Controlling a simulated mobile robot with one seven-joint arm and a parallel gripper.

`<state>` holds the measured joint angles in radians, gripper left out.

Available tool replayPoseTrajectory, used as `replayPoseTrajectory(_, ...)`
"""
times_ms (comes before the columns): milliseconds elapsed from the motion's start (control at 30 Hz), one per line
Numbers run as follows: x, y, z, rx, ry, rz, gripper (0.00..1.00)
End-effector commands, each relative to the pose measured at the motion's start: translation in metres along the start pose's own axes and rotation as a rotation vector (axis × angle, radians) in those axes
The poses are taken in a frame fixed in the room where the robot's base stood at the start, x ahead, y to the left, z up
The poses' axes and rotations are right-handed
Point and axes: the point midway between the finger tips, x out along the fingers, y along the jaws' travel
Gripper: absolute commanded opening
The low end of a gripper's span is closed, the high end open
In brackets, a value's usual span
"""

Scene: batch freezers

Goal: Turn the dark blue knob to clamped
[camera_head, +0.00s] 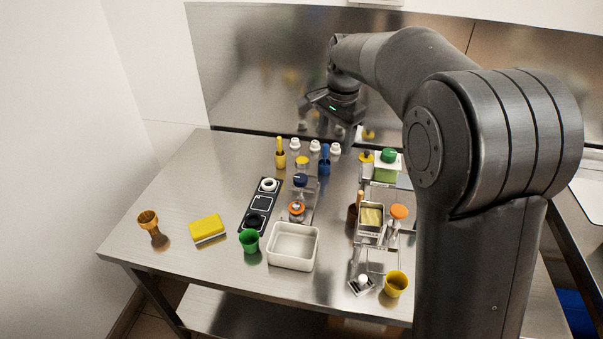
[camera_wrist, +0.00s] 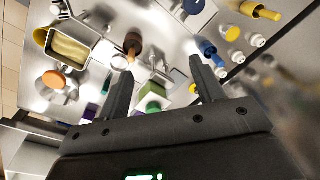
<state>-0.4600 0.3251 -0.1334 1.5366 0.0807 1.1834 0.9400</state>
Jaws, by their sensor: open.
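The dark blue knob (camera_head: 300,180) sits on a small clear and metal fixture in the middle of the table, above an orange knob (camera_head: 297,208). In the wrist view, a dark blue round part at the top edge (camera_wrist: 194,6) appears to be this knob, partly cut off. Its exact setting is too small to read. My gripper (camera_head: 323,103) is high above the back of the table, behind the knob and apart from it. In the wrist view its two fingers (camera_wrist: 160,68) are spread, with nothing held between them.
A blue holder (camera_head: 325,162), a yellow holder (camera_head: 280,157) and white-capped bottles stand behind the knob. A black panel (camera_head: 261,204) lies to its left, a white tray (camera_head: 293,262) in front. Another fixture with an orange knob (camera_head: 398,212) and a green knob (camera_head: 388,155) stand right.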

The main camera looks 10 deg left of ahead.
Motion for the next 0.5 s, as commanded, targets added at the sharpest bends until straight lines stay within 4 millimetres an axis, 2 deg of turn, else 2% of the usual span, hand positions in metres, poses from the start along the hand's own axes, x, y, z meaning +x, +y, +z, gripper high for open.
replayPoseTrajectory(33, 0.015, -0.018, 0.002, 0.017, -0.008, 0.018, 0.61)
replayPoseTrajectory(200, 0.053, -0.063, 0.012, 0.09, -0.02, 0.067, 0.61)
replayPoseTrajectory(333, 0.074, -0.084, 0.019, 0.126, -0.022, 0.091, 0.61)
replayPoseTrajectory(500, 0.086, -0.094, 0.024, 0.147, -0.023, 0.103, 0.61)
